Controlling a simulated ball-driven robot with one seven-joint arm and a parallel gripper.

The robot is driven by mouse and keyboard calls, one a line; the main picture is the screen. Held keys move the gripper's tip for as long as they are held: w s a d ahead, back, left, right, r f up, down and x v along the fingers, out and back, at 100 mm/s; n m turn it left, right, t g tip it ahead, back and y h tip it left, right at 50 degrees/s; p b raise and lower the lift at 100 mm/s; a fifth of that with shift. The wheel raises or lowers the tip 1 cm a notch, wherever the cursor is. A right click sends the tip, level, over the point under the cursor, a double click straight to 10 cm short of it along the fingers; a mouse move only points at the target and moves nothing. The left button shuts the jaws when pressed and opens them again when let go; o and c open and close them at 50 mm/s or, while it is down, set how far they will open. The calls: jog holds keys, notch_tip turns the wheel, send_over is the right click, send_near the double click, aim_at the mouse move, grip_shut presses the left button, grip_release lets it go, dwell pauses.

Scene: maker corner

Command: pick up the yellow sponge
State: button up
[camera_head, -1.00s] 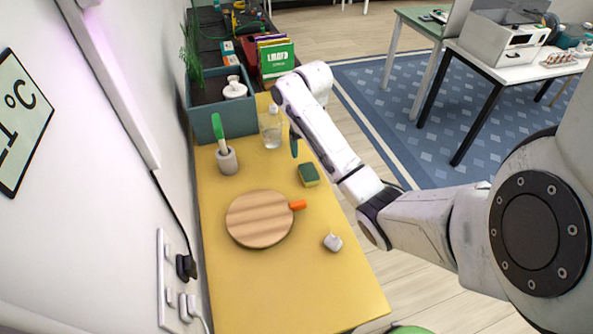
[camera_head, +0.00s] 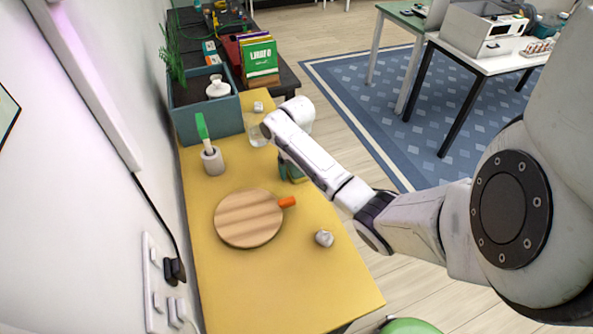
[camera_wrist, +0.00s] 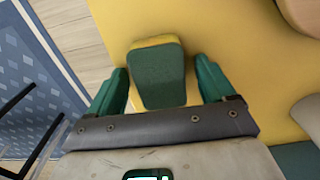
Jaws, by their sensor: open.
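The yellow sponge (camera_wrist: 158,76) has a dark green top and yellow sides, and in the wrist view it lies on the yellow table near its edge. My gripper (camera_wrist: 164,80) is open, with one green finger on each side of the sponge and a visible gap at both sides. In the head view the sponge (camera_head: 298,176) is mostly hidden by my arm, and part of my gripper (camera_head: 284,169) shows beside it.
On the yellow table (camera_head: 270,290) are a round wooden board (camera_head: 247,218), an orange piece (camera_head: 287,202), a small whitish object (camera_head: 324,238), a brush holder (camera_head: 212,161) and a clear glass (camera_head: 256,135). A planter box (camera_head: 207,118) stands behind. The table's front is clear.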

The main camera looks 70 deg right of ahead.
jog(key=c, duration=1.1)
jog(key=shift+r, duration=0.2)
